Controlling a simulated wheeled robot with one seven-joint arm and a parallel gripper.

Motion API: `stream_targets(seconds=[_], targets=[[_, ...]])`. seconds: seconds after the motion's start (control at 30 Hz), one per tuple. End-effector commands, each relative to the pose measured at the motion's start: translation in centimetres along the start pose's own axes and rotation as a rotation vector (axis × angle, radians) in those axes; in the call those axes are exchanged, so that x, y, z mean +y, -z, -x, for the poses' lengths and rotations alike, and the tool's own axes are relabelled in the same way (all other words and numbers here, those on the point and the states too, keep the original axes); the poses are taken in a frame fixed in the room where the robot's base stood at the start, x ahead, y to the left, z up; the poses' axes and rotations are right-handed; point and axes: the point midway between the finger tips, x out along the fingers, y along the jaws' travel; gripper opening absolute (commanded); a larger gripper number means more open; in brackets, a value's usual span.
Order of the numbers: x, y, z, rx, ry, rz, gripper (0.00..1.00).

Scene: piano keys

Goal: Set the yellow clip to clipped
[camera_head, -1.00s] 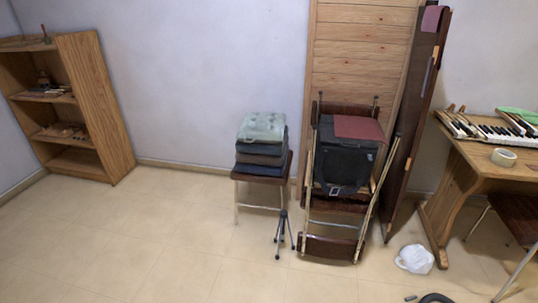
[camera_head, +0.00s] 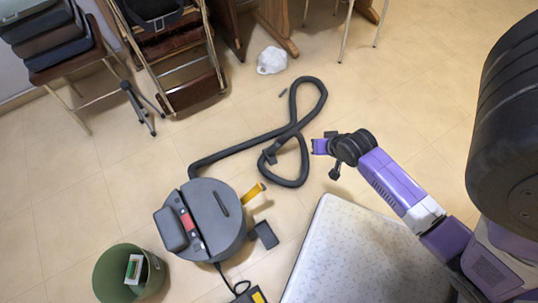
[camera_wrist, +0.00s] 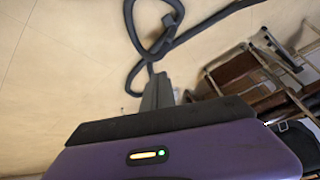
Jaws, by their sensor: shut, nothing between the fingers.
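The yellow clip (camera_head: 254,193) sticks out from the upper right side of the grey vacuum cleaner (camera_head: 222,238) on the floor. It is tilted away from the vacuum's body. My gripper (camera_head: 316,146) is up and to the right of the clip in the head view, apart from it, and it points left. Its fingers (camera_wrist: 158,92) also show in the wrist view, closed together and empty. The clip is not visible in the wrist view.
A black hose (camera_head: 240,147) loops over the floor near my gripper. A white speckled surface (camera_head: 350,255) lies below my arm. A green bin (camera_head: 112,272) stands left of the vacuum. Folded chairs (camera_head: 180,60) stand at the upper left. A white bag (camera_head: 271,61) lies beyond the hose.

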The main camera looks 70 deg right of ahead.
Motion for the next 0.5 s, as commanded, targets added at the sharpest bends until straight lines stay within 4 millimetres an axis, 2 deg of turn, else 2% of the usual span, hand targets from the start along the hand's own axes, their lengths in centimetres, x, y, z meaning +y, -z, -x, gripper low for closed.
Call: stream_targets(seconds=[0.03, 0.13, 0.23, 0.33, 0.4, 0.5], targets=[[1.3, -0.9, -4.0, -0.047, -0.037, -0.113, 0.00], [3.1, -2.4, -8.4, -0.167, -0.102, -0.340, 0.00], [3.4, -4.4, -12.0, -0.306, -0.141, -0.570, 0.00], [2.1, -6.5, -14.8, -0.461, -0.153, -0.789, 0.00], [0.5, -7.7, -16.1, -0.574, -0.147, -0.917, 0.00], [-2.1, -8.8, -17.0, -0.721, -0.128, -1.057, 0.00]])
